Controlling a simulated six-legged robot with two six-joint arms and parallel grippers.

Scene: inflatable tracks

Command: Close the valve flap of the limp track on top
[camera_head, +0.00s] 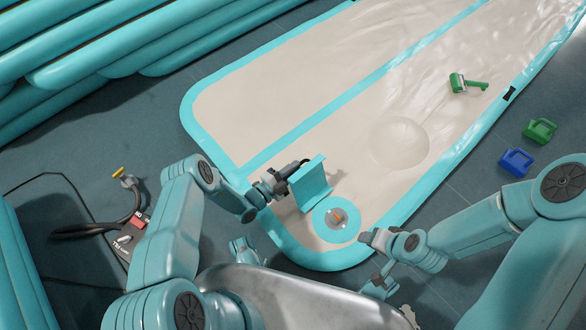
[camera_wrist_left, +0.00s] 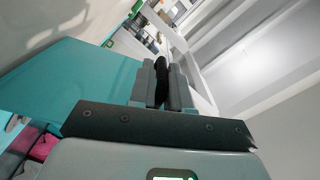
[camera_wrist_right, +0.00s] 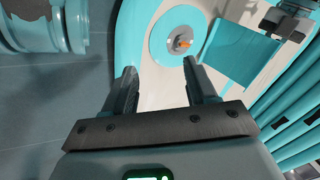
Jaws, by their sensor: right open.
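The limp track (camera_head: 285,110) is a flat cream sheet with teal edging on the floor. The teal valve flap (camera_head: 311,184) stands up beside the ring, leaving the valve uncovered. My left gripper (camera_head: 284,177) is shut on a black tab (camera_wrist_left: 161,70) at the flap's edge. My right gripper (camera_wrist_right: 157,80) is open and empty, just right of the valve in the head view.
A green tool (camera_head: 467,84) lies on the track. A green box (camera_head: 540,130) and a blue box (camera_head: 516,162) stand on the floor at right. Rolled teal tracks (camera_head: 110,45) fill the upper left. A hose (camera_head: 95,229) lies at left.

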